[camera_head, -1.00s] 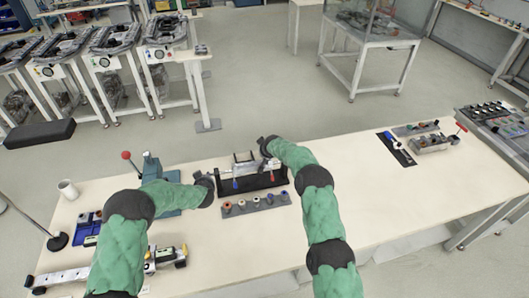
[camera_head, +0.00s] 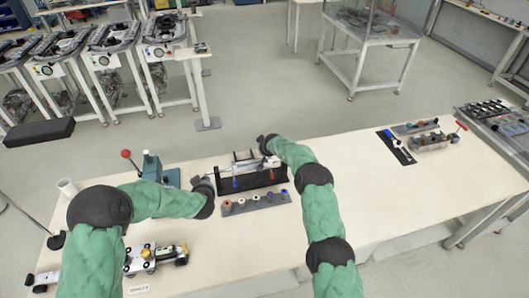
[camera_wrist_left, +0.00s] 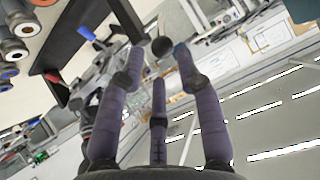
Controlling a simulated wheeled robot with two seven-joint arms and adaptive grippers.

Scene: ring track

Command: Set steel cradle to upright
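The steel cradle appears to be the silver bar-like part (camera_head: 246,164) on the black stand (camera_head: 262,179) at the middle of the table. Its exact tilt is too small to tell. My left gripper (camera_head: 203,187) is at the stand's left end, and its contact with the cradle is unclear.
A grey rack of several coloured spools (camera_head: 254,203) lies in front of the stand. A teal press (camera_head: 152,168) with a red-knobbed lever stands to the left. A white cup (camera_head: 67,187) is at the far left.

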